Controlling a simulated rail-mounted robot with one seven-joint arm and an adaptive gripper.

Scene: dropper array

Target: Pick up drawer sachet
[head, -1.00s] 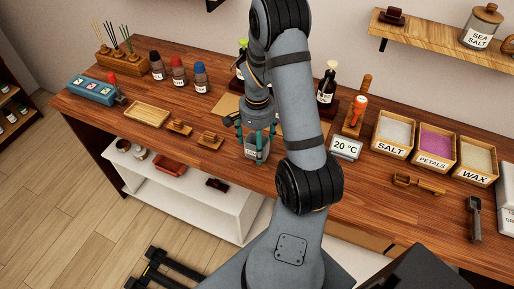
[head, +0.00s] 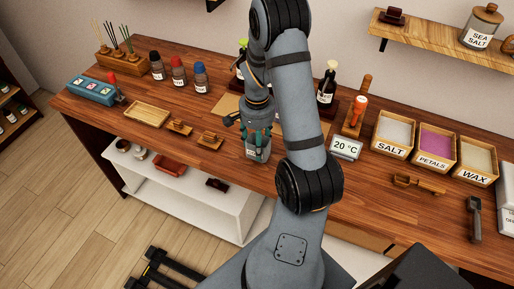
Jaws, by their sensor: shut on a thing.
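My gripper (head: 259,137) is at the front middle of the workbench, pointing down, with its green fingers drawn in. It is shut on a small grey item with a pale label (head: 257,154), which I take to be the drawer sachet. The fingers cover the upper part of this item, and its label is too small to read. I cannot tell whether the item touches the bench or is slightly above it.
The wooden workbench (head: 225,171) has two small wooden stands (head: 210,140) and a wooden tray (head: 147,115) to the left. Bottles (head: 200,78) stand behind. A temperature display (head: 345,149) and a salt box (head: 393,133) are to the right, beyond my arm.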

